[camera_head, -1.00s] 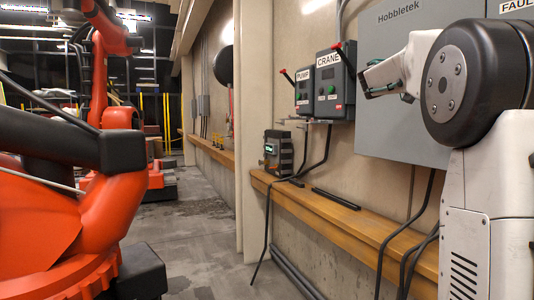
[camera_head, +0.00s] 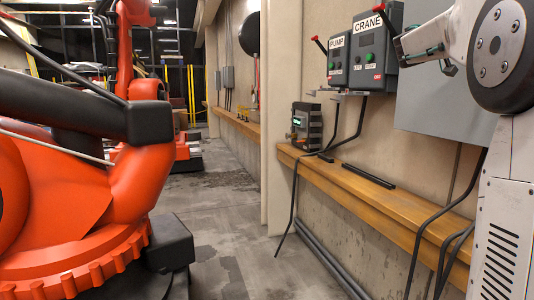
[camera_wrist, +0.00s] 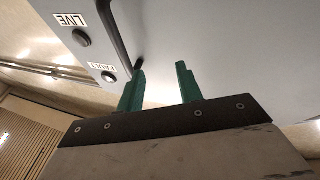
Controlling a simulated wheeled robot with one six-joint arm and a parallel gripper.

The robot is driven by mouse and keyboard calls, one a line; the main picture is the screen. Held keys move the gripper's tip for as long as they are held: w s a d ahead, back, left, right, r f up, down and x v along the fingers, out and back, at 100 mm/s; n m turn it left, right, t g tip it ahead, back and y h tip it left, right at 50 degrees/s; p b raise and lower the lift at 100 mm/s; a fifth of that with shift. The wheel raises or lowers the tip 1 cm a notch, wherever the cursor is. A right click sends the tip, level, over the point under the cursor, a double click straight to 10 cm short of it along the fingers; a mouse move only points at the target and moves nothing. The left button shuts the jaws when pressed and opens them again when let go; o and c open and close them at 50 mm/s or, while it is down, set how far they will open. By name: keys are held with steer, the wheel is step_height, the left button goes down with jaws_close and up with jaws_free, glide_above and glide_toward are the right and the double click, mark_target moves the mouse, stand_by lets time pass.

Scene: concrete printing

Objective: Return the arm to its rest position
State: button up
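My gripper (camera_head: 440,58) is at the upper right of the head view, in front of the grey cabinet and to the right of the CRANE box in the picture. The wrist view shows its two green fingers (camera_wrist: 160,88) apart, with nothing between them. The fingertips are seen against a grey surface, and I cannot tell the distance to it. My white arm with its large dark round joint fills the right edge of the head view, and part of it is cut off.
The PUMP box (camera_head: 338,56) and CRANE box (camera_head: 376,55), with red levers, hang on the wall. Below is a wooden ledge (camera_head: 405,212) with a black bar (camera_head: 368,176). An orange robot (camera_head: 75,190) stands left. The floor (camera_head: 222,215) between is clear.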

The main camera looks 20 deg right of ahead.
step_height(320, 180, down, 13)
steer(key=n+t+y, duration=0.2)
steer(key=n+y, duration=0.2)
steer(key=n, duration=0.1)
steer(key=s+a+f+n+t+y, duration=0.25)
steer(key=a+f+n+y, duration=0.25)
steer(key=a+f, duration=0.65)
steer(key=s+a+f+n+t+y, duration=0.1)
steer(key=s+a+f+n+y, duration=0.2)
steer(key=a+f, duration=0.4)
steer(key=s+a+f+n+t+y, duration=0.1)
steer(key=s+a+f+n+y, duration=0.2)
steer(key=a, duration=1.4)
steer(key=s+a+f+n+t+y, duration=0.1)
steer(key=s+a+f+n+y, duration=0.2)
steer(key=s+a+f+y, duration=0.3)
steer(key=s+a+f, duration=0.3)
steer(key=a+f, duration=0.3)
steer(key=f, duration=0.1)
steer(key=shift+s+a+f+n+t, duration=0.15)
steer(key=shift+s+a+n+t, duration=0.1)
steer(key=shift+n+t, duration=0.15)
steer(key=shift+d, duration=0.1)
steer(key=shift+c, duration=0.2)
